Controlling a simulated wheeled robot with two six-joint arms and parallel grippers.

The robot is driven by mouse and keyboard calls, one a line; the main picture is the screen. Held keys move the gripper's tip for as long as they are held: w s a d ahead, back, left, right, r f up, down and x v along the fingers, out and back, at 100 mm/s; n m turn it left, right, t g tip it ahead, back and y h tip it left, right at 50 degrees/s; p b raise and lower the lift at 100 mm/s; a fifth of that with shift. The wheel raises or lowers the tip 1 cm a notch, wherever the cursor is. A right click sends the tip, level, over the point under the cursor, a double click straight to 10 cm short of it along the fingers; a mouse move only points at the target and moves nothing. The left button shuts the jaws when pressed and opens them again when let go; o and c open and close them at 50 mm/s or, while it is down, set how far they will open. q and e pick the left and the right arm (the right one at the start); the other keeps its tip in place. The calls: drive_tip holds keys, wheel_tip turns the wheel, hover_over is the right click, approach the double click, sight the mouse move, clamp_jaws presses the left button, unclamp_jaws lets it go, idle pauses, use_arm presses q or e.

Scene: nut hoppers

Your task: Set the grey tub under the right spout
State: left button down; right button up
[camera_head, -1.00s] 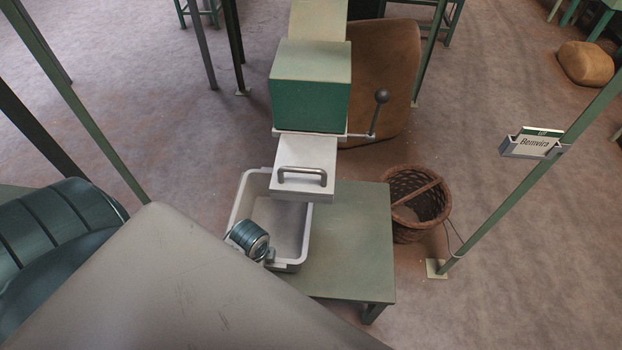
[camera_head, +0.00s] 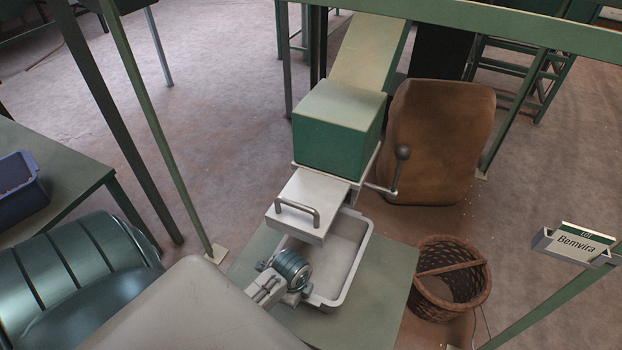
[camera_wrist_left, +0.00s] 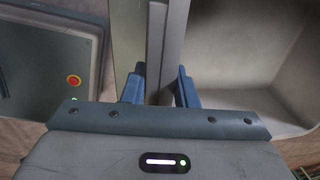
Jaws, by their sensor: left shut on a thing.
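The grey tub (camera_head: 357,262) is a pale, open, deep rectangular tub over the green stand (camera_head: 390,310). Its far left part is hidden below the white spout (camera_head: 310,205) with a bar handle. I cannot tell whether the tub rests on the stand or hangs just above it. My left gripper (camera_head: 303,290) is at the tub's near left side, shut on its wall. In the left wrist view the blue fingers (camera_wrist_left: 160,88) straddle the wall, with the tub's inside (camera_wrist_left: 240,50) to the right. The tub looks empty where I see in. My right gripper is not in view.
A green hopper box (camera_head: 338,130) with a ball-ended lever (camera_head: 401,160) stands above the spout. A wicker basket (camera_head: 450,280) is on the floor at right. A sign reading Benvira (camera_head: 575,246) is on a post. A blue bin (camera_head: 20,187) sits on a left table.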

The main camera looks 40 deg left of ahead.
use_arm(q)
drive_tip(key=w+f, duration=0.1)
drive_tip(key=w, duration=0.1)
drive_tip(key=w+a+f, duration=0.1)
drive_tip(key=w, duration=0.1)
drive_tip(key=w+f, duration=0.2)
drive_tip(key=shift+w+a, duration=0.2)
drive_tip(key=shift+w, duration=0.2)
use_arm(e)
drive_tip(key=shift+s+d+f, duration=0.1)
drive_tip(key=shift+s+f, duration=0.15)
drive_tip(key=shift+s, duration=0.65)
use_arm(q)
drive_tip(key=c, duration=1.1)
unclamp_jaws()
drive_tip(key=shift+s+f, duration=0.1)
drive_tip(key=shift+c, duration=0.2)
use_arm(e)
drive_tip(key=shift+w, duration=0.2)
use_arm(q)
wheel_tip(320, 180, up, 8)
drive_tip(key=shift+s+d+f+p, duration=0.15)
drive_tip(key=shift+s+f+p, duration=0.1)
drive_tip(key=shift+s+p, duration=0.15)
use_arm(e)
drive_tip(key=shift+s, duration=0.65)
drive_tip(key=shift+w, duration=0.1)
